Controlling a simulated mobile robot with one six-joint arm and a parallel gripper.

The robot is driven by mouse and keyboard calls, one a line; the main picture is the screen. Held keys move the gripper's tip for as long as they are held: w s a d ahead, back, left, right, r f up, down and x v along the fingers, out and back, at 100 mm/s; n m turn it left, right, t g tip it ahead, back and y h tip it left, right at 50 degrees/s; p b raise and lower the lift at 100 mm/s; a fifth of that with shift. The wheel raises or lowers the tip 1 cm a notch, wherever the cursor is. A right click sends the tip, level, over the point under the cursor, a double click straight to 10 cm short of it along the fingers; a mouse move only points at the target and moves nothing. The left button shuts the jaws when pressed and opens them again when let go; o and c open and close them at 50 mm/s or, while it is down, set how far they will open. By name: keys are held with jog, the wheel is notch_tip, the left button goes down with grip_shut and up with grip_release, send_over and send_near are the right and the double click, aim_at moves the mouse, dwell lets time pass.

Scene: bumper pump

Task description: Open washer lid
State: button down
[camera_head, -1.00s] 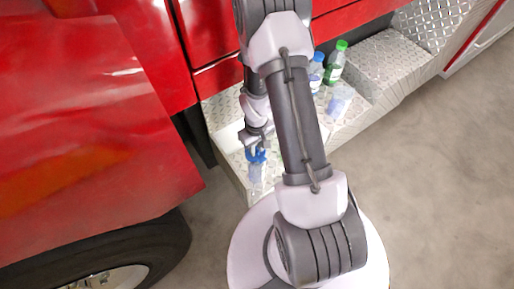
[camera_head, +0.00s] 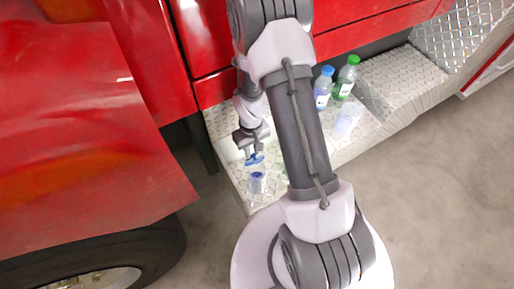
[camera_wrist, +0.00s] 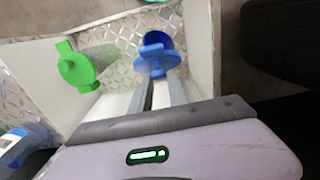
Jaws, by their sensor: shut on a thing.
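The blue washer lid (camera_wrist: 155,59) has a round middle with side tabs and sits between the fingertips of my gripper (camera_wrist: 158,84). It also shows as a small blue piece in the head view (camera_head: 254,161), under my gripper (camera_head: 250,146). My gripper is shut on the lid. A blue round filler neck (camera_wrist: 158,39) shows just behind the lid in the wrist view. In the head view the blue-topped neck (camera_head: 258,180) stands on the metal step, with a small gap between it and the lid. The lid partly hides the neck's opening in the wrist view.
A blue-capped bottle (camera_head: 323,88) and a green-capped bottle (camera_head: 346,78) stand on the diamond-plate step (camera_head: 400,82). The red truck body (camera_head: 85,140) is close on the left. Pale walls flank my gripper.

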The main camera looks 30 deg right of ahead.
aim_at(252, 159)
jog(key=shift+w, duration=0.2)
jog(key=c, duration=1.3)
grip_release()
jog(key=shift+o, duration=0.2)
notch_tip(252, 159, up, 18)
jog(key=p, duration=0.5)
jog(key=shift+f+p, duration=0.25)
jog(key=shift+p, duration=0.05)
jog(key=shift+s, duration=0.1)
